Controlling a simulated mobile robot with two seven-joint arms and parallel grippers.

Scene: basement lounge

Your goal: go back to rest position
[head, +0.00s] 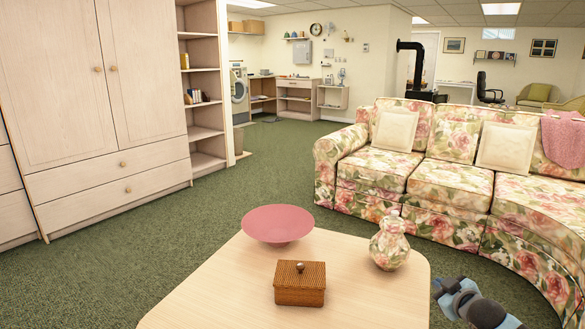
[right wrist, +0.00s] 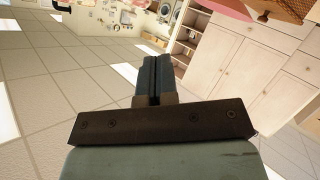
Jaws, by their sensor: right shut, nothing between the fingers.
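My right gripper (head: 438,287) shows at the lower right of the head view, beside the right edge of the light wooden table (head: 372,292). Its fingers are dark and together, with nothing between them. In the right wrist view the shut fingers (right wrist: 154,62) point up the picture, and the room appears tilted and upside down behind them. My left gripper is in neither view.
The table bears a pink bowl (head: 278,224), a lidded wicker box (head: 300,283) and a floral vase (head: 389,244), which stands nearest my right gripper. A floral sofa (head: 446,190) curves along the right. Green carpet (head: 170,240) is clear between table and wardrobe (head: 100,90).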

